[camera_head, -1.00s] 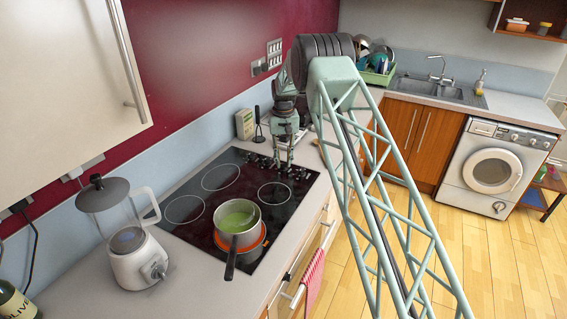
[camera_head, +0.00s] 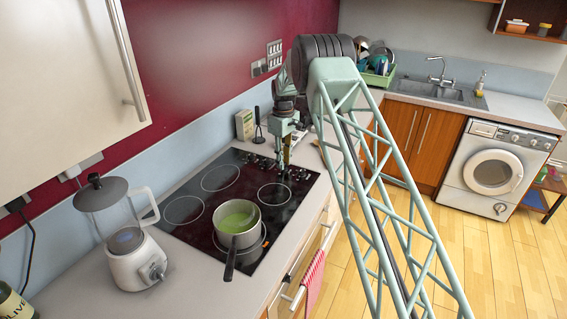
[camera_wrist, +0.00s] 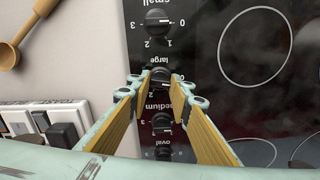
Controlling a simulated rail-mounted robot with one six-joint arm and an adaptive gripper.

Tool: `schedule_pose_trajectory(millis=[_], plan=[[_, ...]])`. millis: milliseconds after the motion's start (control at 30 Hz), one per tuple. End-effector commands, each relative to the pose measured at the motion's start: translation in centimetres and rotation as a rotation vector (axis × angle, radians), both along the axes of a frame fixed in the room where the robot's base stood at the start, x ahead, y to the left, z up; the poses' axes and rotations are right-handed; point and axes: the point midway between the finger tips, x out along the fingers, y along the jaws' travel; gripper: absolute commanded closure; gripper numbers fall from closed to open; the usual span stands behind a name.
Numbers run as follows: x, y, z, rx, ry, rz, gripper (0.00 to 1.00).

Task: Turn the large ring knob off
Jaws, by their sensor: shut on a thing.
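The black hob (camera_head: 215,225) carries a column of black knobs, whose labels appear upside down in the wrist view. My gripper (camera_wrist: 159,80) has its fingers closed around the large ring knob (camera_wrist: 160,73), just below the label "large". In the head view my gripper (camera_head: 283,165) points down at the hob's far edge and hides the knob there. The exact position of this knob's pointer is hard to read between the fingertips.
The small knob (camera_wrist: 158,22), medium knob (camera_wrist: 161,122) and oval knob (camera_wrist: 163,154) sit close by in the same line. A wooden spoon (camera_wrist: 10,52) lies on the worktop. A blender (camera_head: 132,255) stands left of the hob.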

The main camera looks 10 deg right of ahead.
Motion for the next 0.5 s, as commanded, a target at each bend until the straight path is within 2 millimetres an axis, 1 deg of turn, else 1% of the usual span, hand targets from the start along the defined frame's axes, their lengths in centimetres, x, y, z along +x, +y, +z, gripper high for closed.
schedule_pose_trajectory(millis=[200, 500], plan=[[0.03, 0.0, 0.04, 0.0, -0.001, 0.12, 0.91], [0.03, 0.0, 0.05, 0.0, -0.001, 0.193, 0.91]])
